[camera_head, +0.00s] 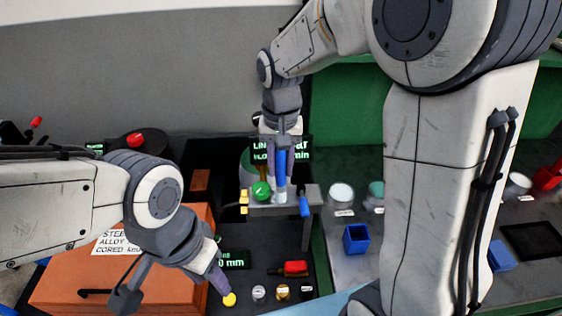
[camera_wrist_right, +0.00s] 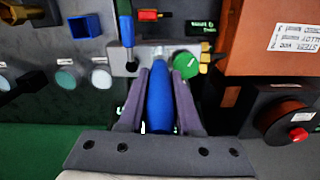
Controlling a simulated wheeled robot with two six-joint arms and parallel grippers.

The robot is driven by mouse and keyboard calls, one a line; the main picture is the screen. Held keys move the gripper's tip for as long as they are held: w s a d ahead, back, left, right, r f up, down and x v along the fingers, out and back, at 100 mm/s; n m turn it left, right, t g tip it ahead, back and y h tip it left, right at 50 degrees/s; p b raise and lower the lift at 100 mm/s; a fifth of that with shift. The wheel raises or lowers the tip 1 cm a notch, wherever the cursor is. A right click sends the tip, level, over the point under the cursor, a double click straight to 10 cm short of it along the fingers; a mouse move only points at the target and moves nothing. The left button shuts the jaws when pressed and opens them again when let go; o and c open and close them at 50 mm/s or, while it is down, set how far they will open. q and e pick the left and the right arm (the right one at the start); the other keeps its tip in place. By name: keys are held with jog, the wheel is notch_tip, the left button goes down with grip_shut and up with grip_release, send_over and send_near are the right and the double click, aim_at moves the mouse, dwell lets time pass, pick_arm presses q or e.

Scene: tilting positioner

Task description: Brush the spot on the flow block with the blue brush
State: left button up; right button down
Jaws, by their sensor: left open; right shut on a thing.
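My right gripper (camera_head: 281,172) points down and is shut on the blue brush (camera_head: 282,162), held upright. In the right wrist view the brush's blue handle (camera_wrist_right: 160,102) lies between the two purple fingers of the gripper (camera_wrist_right: 160,95). The grey flow block (camera_head: 262,210) is right below, with a green knob (camera_head: 261,190) and a blue lever (camera_head: 305,206). The brush's pale lower end is at the block's top; I cannot tell whether it touches. The spot cannot be made out. My left gripper (camera_head: 222,284) is open and empty at the lower left, near a yellow button (camera_head: 229,299).
An orange box (camera_head: 60,285) with a label stands at the left under my left arm. A red-handled item (camera_head: 294,268) and small round pieces (camera_head: 258,293) lie in front of the block. A blue open box (camera_head: 356,239) stands on the right bench.

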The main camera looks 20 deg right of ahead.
jog(key=shift+w, duration=0.15)
jog(key=shift+s+p, duration=0.3)
jog(key=shift+p, duration=0.4)
dwell(1.6)
